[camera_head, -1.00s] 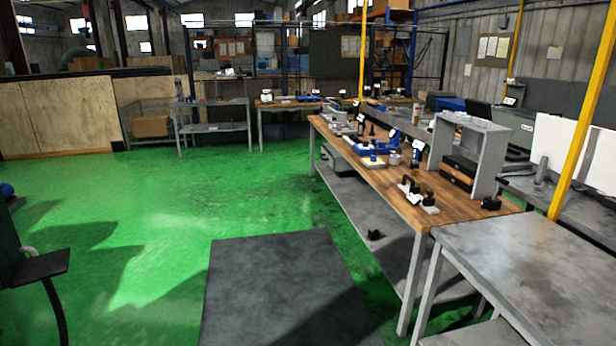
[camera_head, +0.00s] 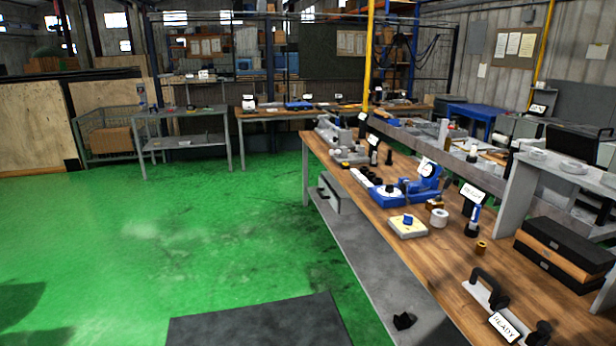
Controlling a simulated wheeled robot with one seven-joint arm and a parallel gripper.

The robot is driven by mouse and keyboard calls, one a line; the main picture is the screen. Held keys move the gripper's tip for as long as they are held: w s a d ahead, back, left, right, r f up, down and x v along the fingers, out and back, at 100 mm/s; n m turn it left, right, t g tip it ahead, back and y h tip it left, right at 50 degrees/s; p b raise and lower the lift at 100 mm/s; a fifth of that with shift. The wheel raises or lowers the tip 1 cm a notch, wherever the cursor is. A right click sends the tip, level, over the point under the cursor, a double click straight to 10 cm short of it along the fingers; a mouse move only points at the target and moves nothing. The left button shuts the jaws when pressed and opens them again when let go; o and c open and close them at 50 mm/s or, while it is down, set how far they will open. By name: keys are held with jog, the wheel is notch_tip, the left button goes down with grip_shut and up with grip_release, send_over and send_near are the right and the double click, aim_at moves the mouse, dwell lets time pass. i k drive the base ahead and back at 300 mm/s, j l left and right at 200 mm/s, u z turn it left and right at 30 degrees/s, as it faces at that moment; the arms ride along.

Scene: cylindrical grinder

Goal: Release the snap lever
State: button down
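I cannot pick out the snap lever for certain. A blue bench device (camera_head: 392,196) with a round white dial (camera_head: 426,168) stands on the long wooden-topped bench (camera_head: 440,245), and any lever on it is too small to tell. A black arched handle on a light base (camera_head: 488,289) lies nearer on the same bench, beside a white sign reading READY (camera_head: 505,328). My gripper is not in view.
A cream block with a blue piece (camera_head: 407,226), a white roll (camera_head: 439,218) and black-and-wood cases (camera_head: 560,255) share the bench. A grey shelf (camera_head: 550,190) stands at its right. Green floor (camera_head: 200,240) lies open left of the bench, with a dark mat (camera_head: 260,325) in front.

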aim_at(402, 187)
jog(key=i+u, duration=0.1)
jog(key=i, duration=0.4)
jog(key=i+l+u, duration=0.15)
jog(key=i, duration=0.35)
jog(key=i+l+u, duration=0.1)
jog(key=i, duration=0.4)
jog(key=i+l+u, duration=0.1)
jog(key=i, duration=0.35)
jog(key=i+l+u, duration=0.3)
jog(key=i, duration=0.2)
jog(key=i+l+u, duration=0.35)
jog(key=i+l, duration=0.05)
jog(key=i, duration=0.05)
